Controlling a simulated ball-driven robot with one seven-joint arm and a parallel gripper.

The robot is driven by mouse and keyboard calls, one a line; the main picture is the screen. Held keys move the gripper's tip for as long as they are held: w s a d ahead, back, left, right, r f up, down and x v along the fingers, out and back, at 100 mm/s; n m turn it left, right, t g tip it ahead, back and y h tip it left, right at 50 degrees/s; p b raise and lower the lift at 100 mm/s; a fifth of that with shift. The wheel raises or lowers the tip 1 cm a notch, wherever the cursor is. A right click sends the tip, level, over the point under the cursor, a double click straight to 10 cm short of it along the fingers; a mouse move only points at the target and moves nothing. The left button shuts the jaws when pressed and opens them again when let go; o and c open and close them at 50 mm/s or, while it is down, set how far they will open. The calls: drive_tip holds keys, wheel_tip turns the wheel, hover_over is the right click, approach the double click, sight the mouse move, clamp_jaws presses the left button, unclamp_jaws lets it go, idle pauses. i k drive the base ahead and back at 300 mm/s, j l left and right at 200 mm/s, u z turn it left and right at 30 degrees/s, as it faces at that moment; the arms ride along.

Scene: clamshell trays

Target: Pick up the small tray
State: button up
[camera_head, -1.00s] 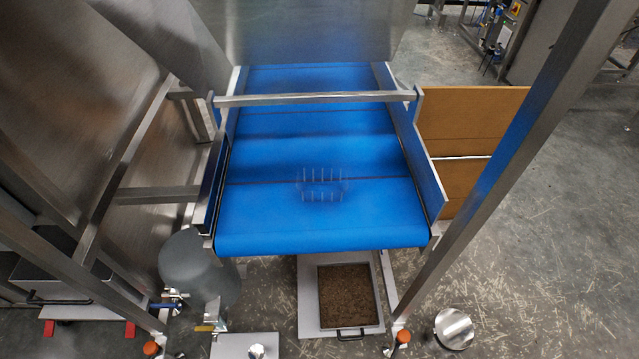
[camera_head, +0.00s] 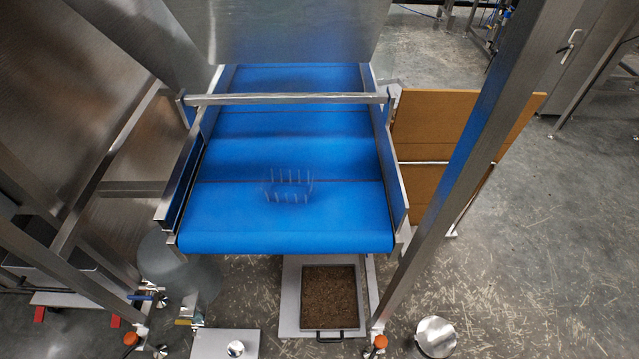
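A small clear tray (camera_head: 288,187) lies on the blue conveyor belt (camera_head: 330,220), a little left of the belt's middle and near its front end. It is see-through, so mostly its pale ribs and faint outline show; I cannot tell whether its lid is open or shut. My gripper and arm are not in view.
Metal side rails and a crossbar (camera_head: 285,99) frame the belt. A slanted steel post (camera_head: 455,180) stands at the right, beside brown panels (camera_head: 430,125). Open floor lies to the right.

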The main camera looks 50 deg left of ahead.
sight(300, 174)
drive_tip(key=i+l+u, duration=0.2)
drive_tip(key=u, duration=0.3)
drive_tip(key=i+l+u, duration=0.1)
drive_tip(key=l+u, duration=0.2)
drive_tip(key=u, duration=0.15)
